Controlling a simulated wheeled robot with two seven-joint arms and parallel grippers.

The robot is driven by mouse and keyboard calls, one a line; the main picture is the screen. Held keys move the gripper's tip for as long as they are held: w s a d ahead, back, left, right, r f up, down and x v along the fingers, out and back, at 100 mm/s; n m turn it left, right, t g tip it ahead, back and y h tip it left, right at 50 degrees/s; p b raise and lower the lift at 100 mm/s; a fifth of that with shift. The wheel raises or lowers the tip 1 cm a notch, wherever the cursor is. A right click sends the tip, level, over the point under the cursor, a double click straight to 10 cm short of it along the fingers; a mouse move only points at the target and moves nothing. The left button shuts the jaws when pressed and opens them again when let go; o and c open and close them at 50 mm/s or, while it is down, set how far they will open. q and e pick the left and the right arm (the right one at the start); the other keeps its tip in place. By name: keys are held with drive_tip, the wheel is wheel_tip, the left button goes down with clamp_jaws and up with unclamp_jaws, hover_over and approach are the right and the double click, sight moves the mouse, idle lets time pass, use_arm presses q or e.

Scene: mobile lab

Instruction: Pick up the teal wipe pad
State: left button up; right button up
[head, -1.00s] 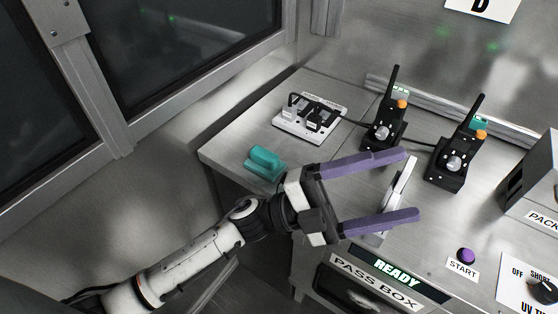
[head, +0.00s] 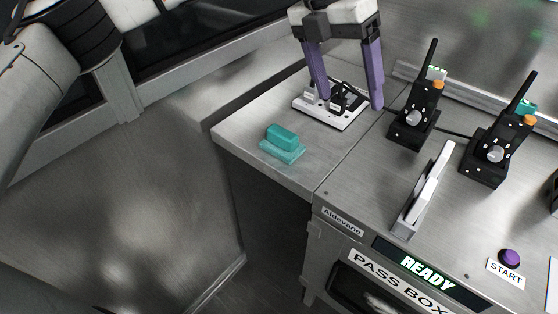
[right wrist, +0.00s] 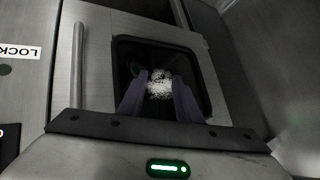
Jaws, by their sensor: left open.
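The teal wipe pad (head: 283,150) lies on the left part of the metal bench, near its front left edge. It has a block-shaped grip on a flat base, and nothing touches it. My left gripper (head: 350,104) is open and empty, its purple fingers pointing down over the white plate behind and to the right of the pad. My right gripper shows only in the right wrist view (right wrist: 160,88). Its purple fingers are apart, in front of a dark window with a pale speckled patch between them.
The white plate (head: 312,108) with black fittings stands behind the pad. Two black radios (head: 412,122) (head: 487,155) stand to the right. A pale upright holder (head: 425,190) is nearer the front. The pass box (head: 390,283) front is below. Bench around the pad is clear.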

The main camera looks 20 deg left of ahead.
sight(282, 131)
use_arm(q)
drive_tip(key=a+f+y+b, duration=0.1)
drive_tip(key=a, duration=0.2)
drive_tip(key=a+f+y+b, duration=0.1)
drive_tip(key=a, duration=0.3)
drive_tip(key=s+a+n+y+b, duration=0.1)
drive_tip(key=a+y, duration=0.1)
drive_tip(key=a, duration=0.2)
drive_tip(key=shift+a+f+g, duration=0.2)
drive_tip(key=shift+f+g, duration=0.1)
drive_tip(key=shift+f, duration=0.1)
drive_tip(key=shift+a+f, duration=0.1)
drive_tip(key=shift+f, duration=0.2)
wheel_tip(282, 131, down, 9)
drive_tip(key=shift+f+b, duration=0.15)
drive_tip(key=shift+b, duration=0.6)
drive_tip(key=shift+w+d, duration=0.1)
drive_tip(key=shift+d, duration=0.1)
drive_tip(key=c, duration=1.2)
use_arm(e)
drive_tip(key=w+a+f+n, duration=0.3)
drive_tip(key=f, duration=0.1)
drive_tip(key=shift+w+a+f, duration=0.15)
drive_tip(key=shift+w+a, duration=0.1)
drive_tip(key=shift+a, duration=0.05)
